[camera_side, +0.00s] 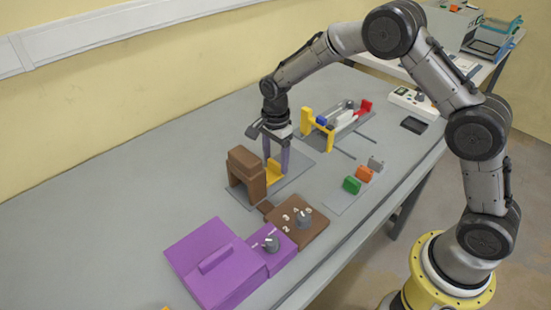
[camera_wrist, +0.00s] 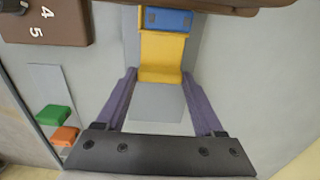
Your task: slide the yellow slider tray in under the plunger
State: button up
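The yellow slider tray (camera_side: 274,175) stands at the brown plunger frame (camera_side: 246,176). In the wrist view the yellow tray (camera_wrist: 161,60) carries a blue block (camera_wrist: 168,20), close to the brown frame's edge (camera_wrist: 210,5) at the top. A raised yellow end of the tray faces my gripper. My gripper (camera_side: 277,167) points down, its two purple fingers wide apart on either side of that end. In the wrist view the open gripper (camera_wrist: 160,76) straddles the tray's near end; whether the fingertips touch it is unclear. The plunger itself is hidden.
A brown dial box (camera_side: 296,222) and a purple box (camera_side: 216,265) stand in front of the frame. Green (camera_side: 352,185) and orange (camera_side: 364,174) blocks lie to the right. A yellow, blue and red fixture (camera_side: 335,121) stands behind. The left table is clear.

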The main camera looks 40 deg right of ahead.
grip_shut()
jog(key=shift+a, duration=1.95)
jog(key=shift+o, duration=2.3)
grip_release()
jog(key=shift+a, duration=0.1)
jog(key=o, duration=0.3)
notch_tip(320, 180, up, 14)
